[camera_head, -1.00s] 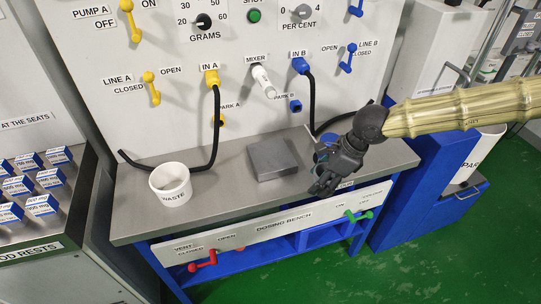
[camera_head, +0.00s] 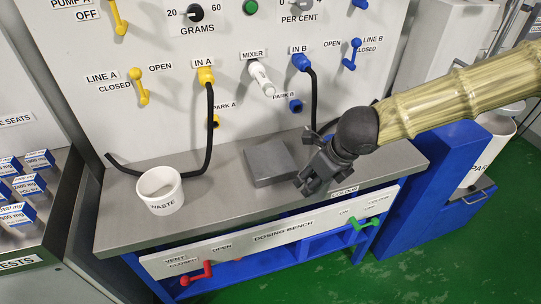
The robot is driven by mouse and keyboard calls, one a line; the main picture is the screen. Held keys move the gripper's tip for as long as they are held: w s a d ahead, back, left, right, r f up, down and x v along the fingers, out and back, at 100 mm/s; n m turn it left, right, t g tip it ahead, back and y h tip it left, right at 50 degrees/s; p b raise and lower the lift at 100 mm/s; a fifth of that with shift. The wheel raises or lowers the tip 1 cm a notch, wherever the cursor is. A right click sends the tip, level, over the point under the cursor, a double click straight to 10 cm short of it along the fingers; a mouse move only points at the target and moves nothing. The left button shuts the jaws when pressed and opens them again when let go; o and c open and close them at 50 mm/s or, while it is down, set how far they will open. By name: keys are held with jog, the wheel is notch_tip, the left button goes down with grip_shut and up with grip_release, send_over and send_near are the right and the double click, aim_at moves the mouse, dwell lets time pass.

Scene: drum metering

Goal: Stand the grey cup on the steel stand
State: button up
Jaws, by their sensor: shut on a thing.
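The steel stand (camera_head: 269,164) is a flat grey block on the dosing bench (camera_head: 222,208), right of the waste pot. Its top is bare. My gripper (camera_head: 306,190) is dark and points down and left, just right of the stand, near the bench's front edge. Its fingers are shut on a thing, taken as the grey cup. The cup cannot be made out clearly against the dark fingers, and none stands elsewhere in view.
A white waste pot (camera_head: 160,191) stands on the bench's left part. Black hoses (camera_head: 209,130) hang from the panel behind. A red lever (camera_head: 196,275) and a green lever (camera_head: 364,222) stick out at the bench front. Bench top between pot and stand is clear.

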jog(key=w+a, duration=0.3)
jog(key=w+a+p, duration=0.1)
jog(key=w+a, duration=0.2)
jog(key=w, duration=0.1)
jog(key=w+a, duration=0.4)
jog(key=shift+w+p, duration=0.15)
jog(key=shift+p, duration=0.2)
jog(key=shift+w+a+f, duration=0.15)
jog(key=shift+w+a, duration=0.3)
jog(key=shift+w, duration=0.1)
jog(key=shift+w+a+f, duration=0.15)
jog(key=shift+w+a, duration=0.3)
jog(key=shift+w, duration=0.1)
jog(key=shift+d+f, duration=0.15)
jog(key=shift+f, duration=0.3)
jog(key=o, duration=1.1)
jog(key=shift+f, duration=0.1)
jog(key=shift+c, duration=0.2)
jog(key=shift+s+r, duration=0.1)
jog(key=shift+r, duration=0.35)
jog(key=s+d, duration=0.2)
jog(key=s, duration=0.1)
jog(key=s+d, duration=0.3)
jog(key=s+d+b, duration=0.1)
jog(key=s+d, duration=0.2)
jog(key=shift+s+r, duration=0.2)
